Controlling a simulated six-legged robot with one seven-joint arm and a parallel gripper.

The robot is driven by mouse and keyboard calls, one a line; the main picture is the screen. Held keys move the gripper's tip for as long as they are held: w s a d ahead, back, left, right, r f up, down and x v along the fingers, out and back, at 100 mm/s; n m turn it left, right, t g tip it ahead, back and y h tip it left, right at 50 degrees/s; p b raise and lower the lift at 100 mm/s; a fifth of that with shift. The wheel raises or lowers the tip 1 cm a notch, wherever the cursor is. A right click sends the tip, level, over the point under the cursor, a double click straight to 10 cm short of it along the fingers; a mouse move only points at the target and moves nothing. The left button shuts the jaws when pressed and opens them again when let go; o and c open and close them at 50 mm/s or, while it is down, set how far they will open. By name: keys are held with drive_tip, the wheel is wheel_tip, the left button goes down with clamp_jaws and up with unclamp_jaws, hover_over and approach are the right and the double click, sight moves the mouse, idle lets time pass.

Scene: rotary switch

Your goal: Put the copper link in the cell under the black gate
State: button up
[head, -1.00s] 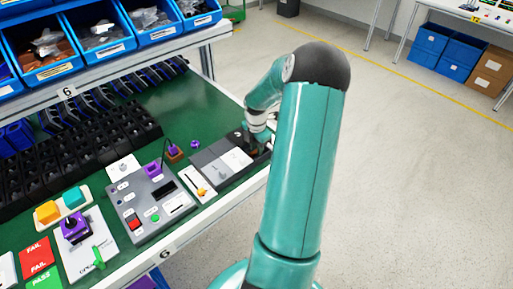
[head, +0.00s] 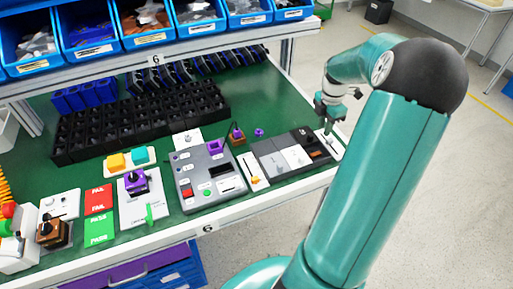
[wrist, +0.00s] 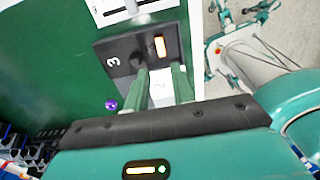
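A small copper-orange bar (wrist: 160,46), which looks like the copper link, lies on a black section (wrist: 120,52) marked 3 in the wrist view. A dark round knob sits on that section beside the bar. A white section (wrist: 160,88) marked 2 adjoins it and shows between my fingers. In the head view my gripper (head: 329,116) is above the row's right end.
A white slider plate (head: 328,144) lies right of the row, another (head: 253,170) left of it. A grey control box (head: 207,178) and a small purple knob (head: 259,132) are nearby. Black racks (head: 140,118) and blue bins (head: 92,35) stand behind. Green bench surface is free behind the row.

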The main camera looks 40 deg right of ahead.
drive_tip(key=w+a+r+m+h, duration=0.15)
drive_tip(key=a+r, duration=0.25)
drive_tip(key=a, duration=0.4)
drive_tip(key=w+a+r+m+t, duration=0.1)
drive_tip(key=a+r+m, duration=0.25)
drive_tip(key=a, duration=0.35)
drive_tip(key=w+a+r+m+h, duration=0.1)
drive_tip(key=a+r+m, duration=0.1)
drive_tip(key=a+r, duration=0.45)
drive_tip(key=s+a+r+m+t+y, duration=0.1)
drive_tip(key=s+a+m, duration=0.3)
drive_tip(key=a, duration=0.6)
drive_tip(key=s+a+r+m+t+y, duration=0.1)
drive_tip(key=s+a+m+t, duration=0.2)
drive_tip(key=s+a, duration=0.4)
drive_tip(key=a+m, duration=0.1)
drive_tip(key=a, duration=0.2)
drive_tip(key=shift+a+r+t, duration=0.3)
drive_tip(key=shift+a+r, duration=0.05)
drive_tip(key=shift+y, duration=0.25)
